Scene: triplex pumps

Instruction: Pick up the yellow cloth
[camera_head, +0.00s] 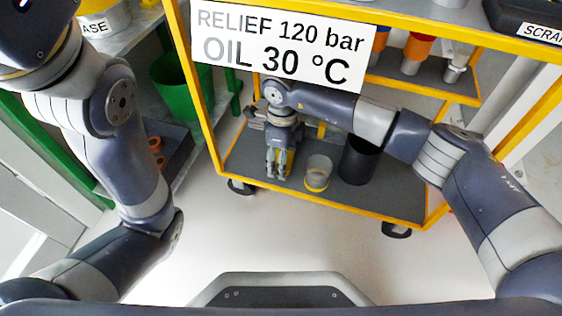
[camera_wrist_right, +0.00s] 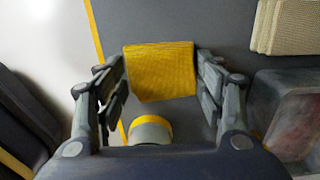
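The yellow cloth (camera_wrist_right: 160,70) lies flat over the grey shelf near its yellow edge in the right wrist view. My right gripper (camera_wrist_right: 161,62) is open, with one set of fingers on each side of the cloth. The fingertips are close to its side edges; I cannot tell whether they touch. In the head view my right gripper (camera_head: 278,172) points down over the left part of the lower shelf. A little yellow (camera_head: 291,160) shows beside its fingers, probably the cloth. My left arm is folded at the left, and its gripper is outside the picture.
A clear jar with a yellow base (camera_head: 318,172) and a black bin (camera_head: 358,160) stand right of my right gripper on the lower shelf (camera_head: 385,200). A beige folded stack (camera_wrist_right: 287,25) lies beyond the cloth. Yellow frame posts and the upper shelf with a sign (camera_head: 280,45) stand close.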

